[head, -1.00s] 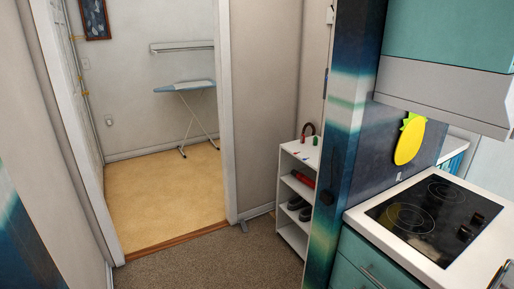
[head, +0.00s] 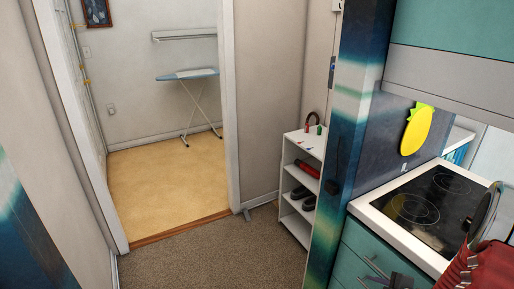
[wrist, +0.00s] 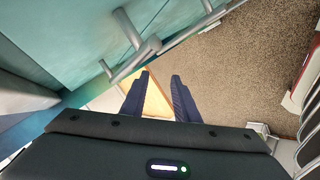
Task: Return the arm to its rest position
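My gripper (wrist: 160,80) shows in the wrist view with its two dark fingers apart. The gap between them is empty, with tan floor behind it. The gripper is close to the teal cabinet fronts (wrist: 60,45) and their metal bar handles (wrist: 130,62); I cannot tell whether it touches them. In the head view, parts of my arm show at the lower right corner, in front of the counter and drawers. The rest of the arm is outside the frame.
The hob (head: 430,205) sits in the white counter above teal drawers (head: 365,255). A white shelf (head: 292,170) with shoes stands left of the patterned wall end. An ironing board (head: 187,74) stands beyond the doorway. The brown carpet (head: 190,262) is clear.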

